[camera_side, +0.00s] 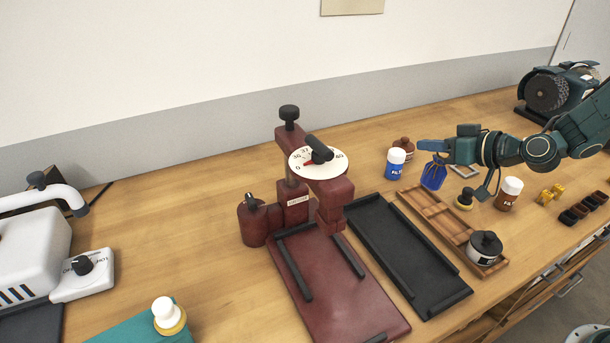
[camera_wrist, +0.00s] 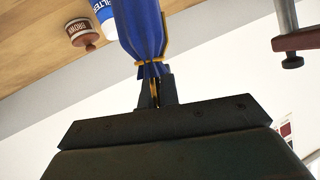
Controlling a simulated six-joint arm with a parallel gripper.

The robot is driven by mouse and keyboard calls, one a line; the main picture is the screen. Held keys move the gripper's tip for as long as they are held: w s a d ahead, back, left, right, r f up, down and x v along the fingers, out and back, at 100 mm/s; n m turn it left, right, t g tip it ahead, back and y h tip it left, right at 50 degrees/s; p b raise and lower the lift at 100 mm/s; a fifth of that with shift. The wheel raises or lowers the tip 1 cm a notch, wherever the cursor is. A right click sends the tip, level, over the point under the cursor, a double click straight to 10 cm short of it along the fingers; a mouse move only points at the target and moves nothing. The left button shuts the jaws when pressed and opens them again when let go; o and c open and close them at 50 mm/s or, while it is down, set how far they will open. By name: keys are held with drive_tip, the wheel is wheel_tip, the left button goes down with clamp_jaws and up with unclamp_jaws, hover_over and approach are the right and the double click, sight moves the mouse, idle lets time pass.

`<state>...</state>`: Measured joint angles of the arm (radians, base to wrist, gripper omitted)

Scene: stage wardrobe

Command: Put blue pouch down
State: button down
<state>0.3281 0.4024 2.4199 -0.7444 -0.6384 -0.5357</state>
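The blue pouch (camera_side: 434,175) hangs below the tip of my gripper (camera_side: 436,150) in the side view, above the bench. In the wrist view the pouch (camera_wrist: 142,28) shows a neck gathered with an orange tie. My gripper's fingers (camera_wrist: 155,92) are closed on the pouch just by the tie. The pouch's lower end is cut off in the wrist view. In the side view it appears clear of the bench, close to a white and blue bottle, though I cannot tell the exact gap.
The blue-labelled bottle (camera_side: 395,163) and a brown jar (camera_side: 403,146) stand beside the pouch. A wooden tray (camera_side: 440,222) holds a black-lidded jar (camera_side: 484,248). An empty black tray (camera_side: 400,255) lies next to a dark red press (camera_side: 325,190). Bare wood shows left of the press.

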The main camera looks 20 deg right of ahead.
sight(437, 171)
drive_tip(key=shift+a, duration=0.1)
drive_tip(key=shift+s+a+f+m+h, duration=0.15)
drive_tip(key=shift+s+f+m+h, duration=0.45)
drive_tip(key=shift+h, duration=0.55)
drive_tip(key=shift+s+a+f+m+h, duration=0.15)
drive_tip(key=shift+s+f+m+h, duration=0.45)
drive_tip(key=shift+m+h, duration=0.5)
drive_tip(key=shift+s+a+f+m+h, duration=0.15)
drive_tip(key=shift+s+f+m+h, duration=0.2)
drive_tip(key=shift+f+m+h, duration=0.65)
drive_tip(key=s+d+m+g+h, duration=1.1)
drive_tip(key=s+d+m+g, duration=0.15)
drive_tip(key=d, duration=0.25)
drive_tip(key=s+r+m+g+y, duration=0.1)
drive_tip(key=s+r+m+g, duration=0.4)
drive_tip(key=m+g, duration=0.1)
drive_tip(key=shift+n+t, duration=0.25)
drive_tip(key=shift+s+d+f, duration=0.1)
drive_tip(key=shift+d+f, duration=0.1)
drive_tip(key=shift+f, duration=1.05)
drive_tip(key=shift+d+f, duration=0.2)
drive_tip(key=shift+f, duration=1)
